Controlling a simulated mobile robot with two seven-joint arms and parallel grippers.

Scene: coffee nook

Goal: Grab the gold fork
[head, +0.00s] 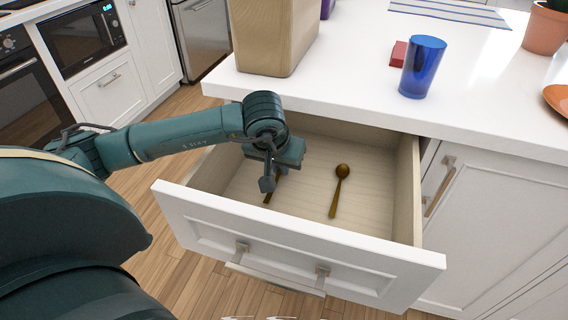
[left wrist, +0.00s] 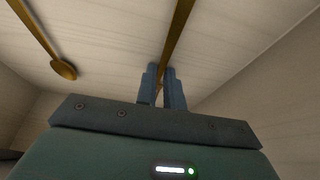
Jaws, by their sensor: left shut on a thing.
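The gold fork (head: 267,198) is inside the open drawer (head: 300,238), and its lower end shows below my left gripper (head: 278,172) in the head view. In the left wrist view, the fork's gold shaft (left wrist: 179,32) runs down between the two blue fingers of my left gripper (left wrist: 164,82). My left gripper is shut on the fork. The fork's head is hidden by the gripper, and I cannot tell whether it is raised off the drawer floor. My right gripper is in neither view.
A gold spoon (head: 339,184) lies to the right on the drawer floor and also shows in the left wrist view (left wrist: 63,69). The drawer walls surround the gripper. The countertop above holds a wooden block (head: 270,38), a blue cup (head: 422,68) and a red box (head: 398,53).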

